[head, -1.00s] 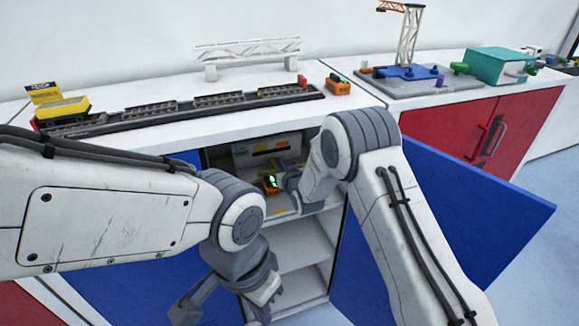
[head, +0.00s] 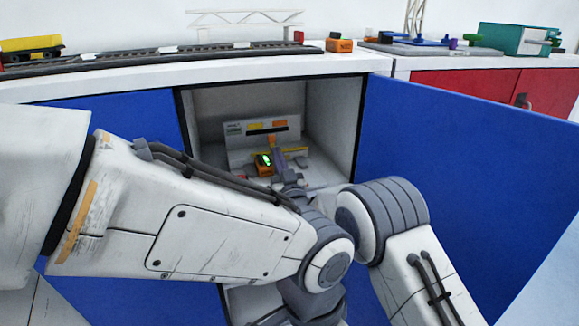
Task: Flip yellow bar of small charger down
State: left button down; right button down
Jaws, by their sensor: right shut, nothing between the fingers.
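Inside the open cabinet, the small charger (head: 236,150) is a pale panel with a dark slot and orange and yellow marks. A yellow bar (head: 297,150) runs level across its lower right, partly hidden by my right gripper. An orange block with a lit green display (head: 264,166) sits at the charger's front, just left of that gripper. My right gripper (head: 279,158) is shut and empty, close in front of the charger by the bar; I cannot tell whether it touches it. My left gripper (head: 290,315) is low at the bottom edge, its fingers mostly out of sight.
The blue cabinet door (head: 460,170) stands open on the right. My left forearm crosses in front of the cabinet's lower part. On the counter above are a track (head: 150,55), a yellow wagon (head: 30,48), another orange block (head: 339,43) and a teal box (head: 513,39).

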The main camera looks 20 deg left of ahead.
jog(key=shift+f, duration=0.25)
pick_arm(q)
jog(key=shift+f, duration=0.3)
pick_arm(e)
jog(key=shift+r, duration=0.2)
pick_arm(q)
jog(key=shift+r+p, duration=0.55)
pick_arm(e)
jog(key=v, duration=1)
jog(key=shift+s, duration=0.2)
pick_arm(q)
jog(key=shift+s, duration=0.1)
pick_arm(e)
jog(key=shift+s+d+f, duration=0.1)
jog(key=shift+d, duration=0.05)
